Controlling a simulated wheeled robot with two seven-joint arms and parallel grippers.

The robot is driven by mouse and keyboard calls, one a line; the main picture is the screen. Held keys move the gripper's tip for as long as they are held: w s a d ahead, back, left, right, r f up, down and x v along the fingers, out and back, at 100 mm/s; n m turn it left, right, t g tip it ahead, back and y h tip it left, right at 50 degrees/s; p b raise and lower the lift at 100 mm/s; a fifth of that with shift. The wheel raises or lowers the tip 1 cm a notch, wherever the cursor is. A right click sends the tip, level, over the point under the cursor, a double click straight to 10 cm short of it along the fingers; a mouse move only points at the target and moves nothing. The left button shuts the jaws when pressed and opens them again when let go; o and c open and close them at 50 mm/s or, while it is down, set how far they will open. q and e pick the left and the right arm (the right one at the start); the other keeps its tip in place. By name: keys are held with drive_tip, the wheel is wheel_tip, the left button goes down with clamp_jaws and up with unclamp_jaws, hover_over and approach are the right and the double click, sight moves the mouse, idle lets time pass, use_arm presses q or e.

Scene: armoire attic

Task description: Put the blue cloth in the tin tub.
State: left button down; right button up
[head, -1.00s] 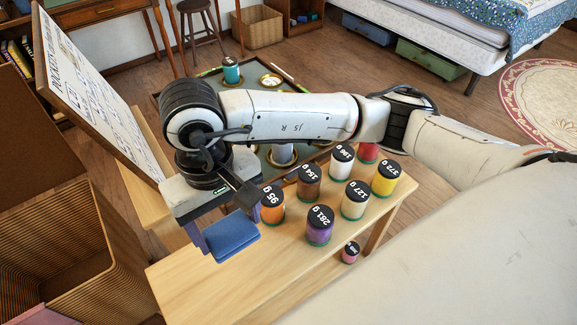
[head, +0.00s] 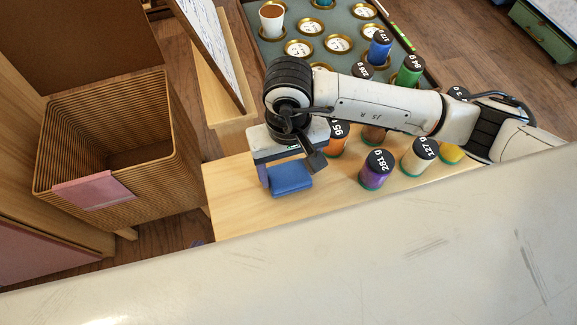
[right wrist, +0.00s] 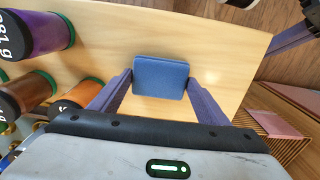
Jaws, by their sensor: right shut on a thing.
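The blue cloth (head: 291,179) is a small folded pad, held in my right gripper (head: 284,173) over the left part of the light wooden table. In the right wrist view the cloth (right wrist: 161,76) lies between the two purple fingers of the gripper (right wrist: 160,92), which is shut on it. The bare tabletop is behind it. I cannot make out a tin tub in either view.
A ribbed bin (head: 165,125) with a pink cloth (head: 93,191) over its rim stands left of the table (head: 240,215). Several labelled weights, such as a purple one (head: 376,170), stand right of the gripper. A tilted board (head: 212,45) and a dark tray (head: 350,15) are behind.

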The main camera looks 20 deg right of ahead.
drive_tip(key=shift+f+b, duration=0.25)
drive_tip(key=shift+b, duration=0.1)
drive_tip(key=o, duration=1.1)
drive_tip(key=shift+r, duration=0.1)
drive_tip(key=shift+o, duration=0.2)
